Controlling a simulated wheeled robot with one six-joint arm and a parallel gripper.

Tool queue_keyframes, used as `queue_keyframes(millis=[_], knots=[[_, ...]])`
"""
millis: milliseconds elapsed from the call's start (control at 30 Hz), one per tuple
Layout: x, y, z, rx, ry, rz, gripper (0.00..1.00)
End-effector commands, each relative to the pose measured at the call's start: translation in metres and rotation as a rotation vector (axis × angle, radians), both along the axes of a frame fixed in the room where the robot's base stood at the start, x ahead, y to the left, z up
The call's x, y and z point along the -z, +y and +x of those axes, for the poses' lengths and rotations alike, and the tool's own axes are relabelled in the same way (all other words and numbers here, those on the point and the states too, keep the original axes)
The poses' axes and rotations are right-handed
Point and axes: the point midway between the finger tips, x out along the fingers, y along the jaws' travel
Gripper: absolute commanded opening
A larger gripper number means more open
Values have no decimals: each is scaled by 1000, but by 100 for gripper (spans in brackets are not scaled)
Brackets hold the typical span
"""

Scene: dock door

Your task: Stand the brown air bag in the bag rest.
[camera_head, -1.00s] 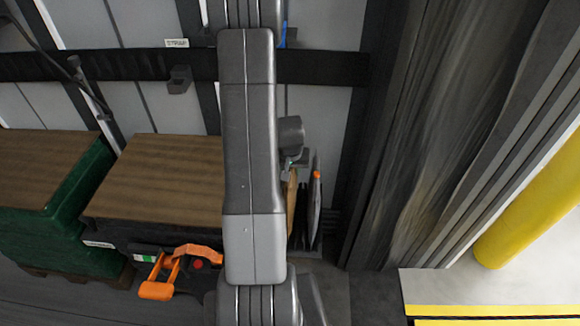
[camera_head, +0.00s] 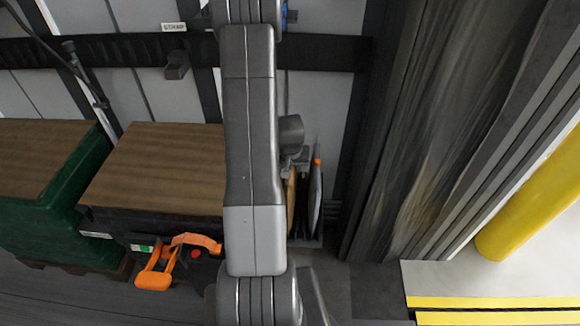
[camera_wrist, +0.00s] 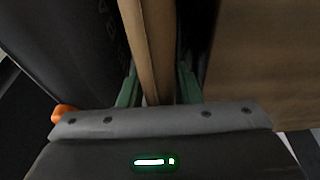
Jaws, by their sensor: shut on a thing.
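The brown air bag (camera_wrist: 148,45) is seen edge-on in the wrist view, between the two green fingers of my gripper (camera_wrist: 157,88). My gripper is shut on it. In the head view a thin strip of the brown bag (camera_head: 291,200) shows upright just right of my arm, which hides the rest of it and most of my gripper. The bag rest (camera_head: 308,242) is a dark holder low beside the crate, partly hidden. The brown bag appears at or inside its left part. Whether it touches the bottom cannot be seen.
A dark bag with an orange tip (camera_head: 316,195) stands right of the brown bag; a dark bag (camera_wrist: 75,45) is close left in the wrist view. A wood-topped crate (camera_head: 150,165) with an orange strap handle (camera_head: 160,270) stands left. Dark curtain (camera_head: 420,150) hangs at right.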

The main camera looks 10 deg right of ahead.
Motion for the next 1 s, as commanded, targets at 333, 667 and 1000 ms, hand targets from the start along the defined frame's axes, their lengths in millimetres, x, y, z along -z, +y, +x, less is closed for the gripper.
queue_keyframes(millis=[333,667,1000], knots=[[7,0,0,0,-1,0,0],[10,0,0,0,-1,0,50],[9,0,0,0,0,0,56]])
